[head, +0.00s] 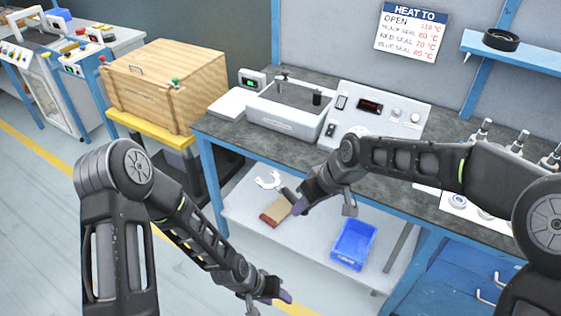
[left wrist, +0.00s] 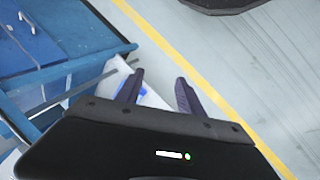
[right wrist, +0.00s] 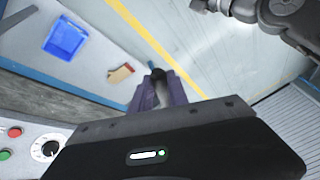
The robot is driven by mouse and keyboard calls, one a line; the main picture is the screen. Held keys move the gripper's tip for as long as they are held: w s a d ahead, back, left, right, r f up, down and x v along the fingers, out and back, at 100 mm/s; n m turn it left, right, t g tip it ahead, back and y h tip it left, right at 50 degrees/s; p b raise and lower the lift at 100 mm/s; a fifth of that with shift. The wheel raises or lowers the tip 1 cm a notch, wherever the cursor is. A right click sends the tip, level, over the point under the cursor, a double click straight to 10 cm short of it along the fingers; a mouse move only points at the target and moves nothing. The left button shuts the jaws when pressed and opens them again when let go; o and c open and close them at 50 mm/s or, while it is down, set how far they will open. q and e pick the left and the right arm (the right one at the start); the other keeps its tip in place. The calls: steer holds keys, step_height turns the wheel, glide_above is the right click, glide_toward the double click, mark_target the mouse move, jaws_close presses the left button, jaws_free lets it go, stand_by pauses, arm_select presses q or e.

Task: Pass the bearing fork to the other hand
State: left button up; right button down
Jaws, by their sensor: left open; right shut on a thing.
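The bearing fork (head: 267,180) shows in the head view as a pale C-shaped head with a dark handle. My right gripper (head: 301,203) is shut on the handle, and the C-shaped head sticks out to the left, seen against the lower shelf. In the right wrist view, a grey part of the fork (right wrist: 158,88) is between the fingers; its C-shaped head cannot be made out there. My left gripper (head: 270,302) is open and empty, low at the bottom of the head view, apart from the fork. Its spread fingers also show in the left wrist view (left wrist: 160,85).
A brush (head: 275,212) and a blue bin (head: 353,245) are on the lower shelf (head: 245,210). Above it, the bench carries a metal basin (head: 285,121) and a control panel (head: 376,112). A wooden crate (head: 165,85) stands left. Open floor lies at the lower left.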

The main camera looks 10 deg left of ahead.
arm_select(q)
steer(key=w+a+r+t+y, duration=0.1)
steer(key=w+a+r, duration=0.4)
steer(key=w, duration=0.4)
steer(key=w+a+r+t, duration=0.1)
steer(key=w+a+r, duration=0.4)
steer(key=w, duration=0.3)
steer(key=w+a+r+m+t+y, duration=0.1)
steer(key=w+a+r+m, duration=0.1)
steer(key=w+a+r, duration=0.3)
steer(key=w+a+r+m+y, duration=0.1)
steer(key=w+a+r+m, duration=0.15)
steer(key=r, duration=0.45)
steer(key=s+d+r+m+g, duration=0.1)
steer(key=s+d+r+m, duration=0.3)
steer(key=d+r+m, duration=0.3)
steer(key=s+d+r+m+g, duration=0.2)
steer(key=d+r+m, duration=0.6)
steer(key=m, duration=0.8)
steer(key=shift+s+r+m+g, duration=0.25)
steer(key=shift+s+m+g, duration=0.1)
steer(key=shift+s, duration=0.8)
steer(key=shift+f, duration=0.15)
